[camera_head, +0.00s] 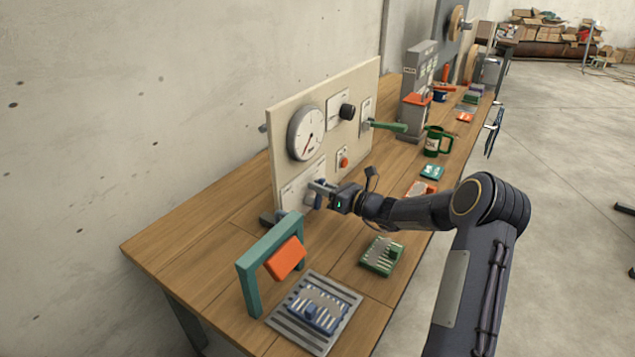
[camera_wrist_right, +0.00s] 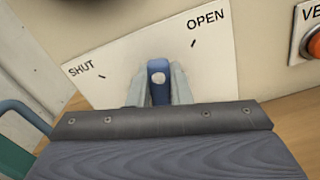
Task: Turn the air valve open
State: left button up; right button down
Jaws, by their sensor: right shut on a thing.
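The air valve's blue handle (camera_wrist_right: 158,80) sits in front of a white plate (camera_wrist_right: 125,65) marked SHUT at left and OPEN at right. The plate is on the lower part of the upright cream panel (camera_head: 360,82). My right gripper (camera_head: 318,190) is at the panel; in the right wrist view its fingers (camera_wrist_right: 158,88) are closed on either side of the blue handle. The handle's visible end lies between the SHUT and OPEN marks. The rest of the handle is hidden by the gripper, so its exact direction cannot be told. My left gripper is not in view.
A round gauge (camera_head: 306,133), a black knob (camera_head: 347,112), an orange button (camera_head: 343,162) and a green lever (camera_head: 388,126) are on the panel. A teal frame (camera_head: 250,285) with an orange flap stands near. A green mug (camera_head: 434,141) stands farther along the bench.

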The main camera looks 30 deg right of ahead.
jog(key=shift+w+d+f+m+p, duration=0.25)
jog(key=shift+m+p, duration=0.2)
jog(key=shift+m, duration=0.4)
jog(key=shift+w+d+f+m+p, duration=0.15)
jog(key=shift+d+m+p, duration=0.3)
jog(key=shift+m, duration=0.35)
jog(key=shift+w+d+f+m+p, duration=0.2)
jog(key=shift+m+p, duration=0.3)
jog(key=shift+m, duration=0.35)
jog(key=shift+d, duration=0.1)
jog(key=c, duration=1.3)
grip_release()
jog(key=shift+b+v, duration=0.7)
jog(key=shift+v, duration=3.25)
jog(key=shift+s+d+f, duration=0.1)
